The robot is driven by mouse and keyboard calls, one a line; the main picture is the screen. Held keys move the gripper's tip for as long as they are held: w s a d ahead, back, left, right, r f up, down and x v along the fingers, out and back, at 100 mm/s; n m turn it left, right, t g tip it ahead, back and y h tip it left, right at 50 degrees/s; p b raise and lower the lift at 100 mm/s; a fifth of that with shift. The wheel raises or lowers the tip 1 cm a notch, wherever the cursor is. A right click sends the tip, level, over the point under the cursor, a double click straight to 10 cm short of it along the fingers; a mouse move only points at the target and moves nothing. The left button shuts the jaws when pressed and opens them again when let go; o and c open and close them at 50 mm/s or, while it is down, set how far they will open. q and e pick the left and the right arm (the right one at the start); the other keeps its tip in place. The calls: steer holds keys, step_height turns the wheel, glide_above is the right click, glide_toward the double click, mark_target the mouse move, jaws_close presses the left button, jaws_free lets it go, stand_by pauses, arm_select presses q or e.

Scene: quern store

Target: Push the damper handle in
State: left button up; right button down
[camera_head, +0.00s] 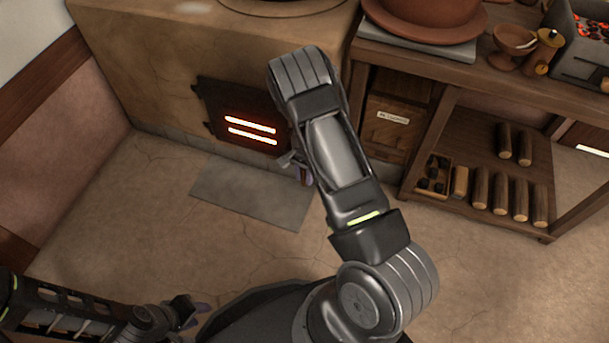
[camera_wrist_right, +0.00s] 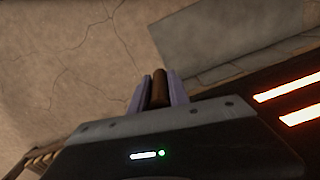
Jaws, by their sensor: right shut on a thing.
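My right gripper (camera_wrist_right: 160,92) is shut on a brown wooden piece, which looks like the damper handle (camera_wrist_right: 159,88), held between its two lilac fingers in the right wrist view. In the head view my right arm reaches up to the stove front and hides the handle; only a bit of the right gripper (camera_head: 303,176) shows beside the arm, right of the stove's fire door (camera_head: 225,116). The door is dark with two glowing slots and also shows in the right wrist view (camera_wrist_right: 297,88). My left gripper (camera_head: 186,311) is low at the left, away from the stove; its fingers are too small to read.
The clay stove (camera_head: 160,70) stands at the back. A grey slab (camera_head: 250,192) lies on the floor before it. A wooden bench (camera_head: 425,62) on the right bears a brown pot (camera_head: 425,18), with several logs (camera_head: 500,190) on its lower shelf. The floor ahead is clear.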

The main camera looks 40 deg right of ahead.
stand_by(0.9)
